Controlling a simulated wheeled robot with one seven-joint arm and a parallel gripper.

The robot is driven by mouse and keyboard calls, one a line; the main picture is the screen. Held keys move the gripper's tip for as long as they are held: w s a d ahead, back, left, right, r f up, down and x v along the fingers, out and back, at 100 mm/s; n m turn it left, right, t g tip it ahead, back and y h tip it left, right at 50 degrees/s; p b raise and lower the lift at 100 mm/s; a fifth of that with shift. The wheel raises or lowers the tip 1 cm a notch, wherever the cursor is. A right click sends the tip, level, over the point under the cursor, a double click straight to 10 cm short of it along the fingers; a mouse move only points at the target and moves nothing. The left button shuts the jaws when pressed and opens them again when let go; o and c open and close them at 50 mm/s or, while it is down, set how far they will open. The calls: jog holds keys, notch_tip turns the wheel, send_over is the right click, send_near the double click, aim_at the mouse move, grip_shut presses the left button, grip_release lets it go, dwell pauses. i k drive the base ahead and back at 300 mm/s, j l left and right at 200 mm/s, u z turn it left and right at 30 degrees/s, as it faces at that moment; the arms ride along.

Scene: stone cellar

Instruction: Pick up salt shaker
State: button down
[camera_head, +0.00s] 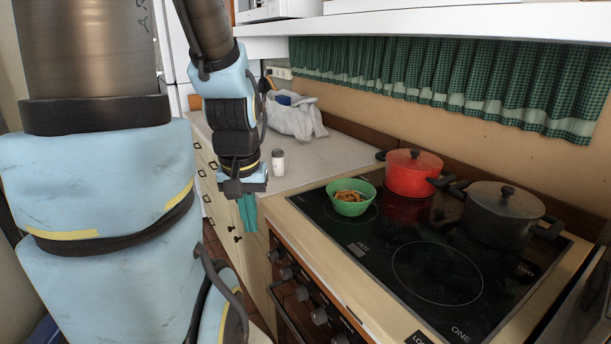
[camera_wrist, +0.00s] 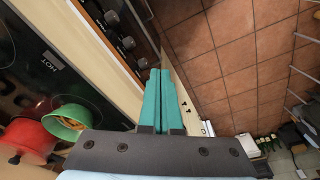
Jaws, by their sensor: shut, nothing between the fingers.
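A small white salt shaker (camera_head: 278,162) with a dark cap stands upright on the pale counter (camera_head: 325,152), near its front edge, in the head view. My gripper (camera_head: 248,213) hangs just left of the shaker and nearer to me, its teal fingers pointing down in front of the cabinet face. The fingers do not touch the shaker. In the wrist view the fingers (camera_wrist: 160,75) are together and empty, above the cooker's front edge and the floor. The shaker is not visible in the wrist view.
A green bowl of orange-brown food (camera_head: 350,204), a red pot (camera_head: 413,172) and a dark pot (camera_head: 502,213) stand on the black cooktop (camera_head: 440,273). A grey-white bag (camera_head: 296,120) lies farther back on the counter. Counter space right of the shaker is clear.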

aim_at(277, 154)
jog(key=i+j, duration=1.15)
jog(key=j, duration=0.2)
jog(key=i+j+z, duration=0.35)
jog(key=j, duration=0.35)
jog(key=i+j+z, duration=0.15)
jog(key=i+j, duration=0.15)
jog(key=i+j+z, duration=0.2)
jog(key=j, duration=0.25)
jog(key=i+z, duration=0.15)
jog(key=z, duration=0.2)
jog(key=i+j+z, duration=0.1)
jog(key=z, duration=0.25)
jog(key=i+j+z, duration=0.1)
jog(key=z, duration=0.2)
jog(key=i, duration=0.05)
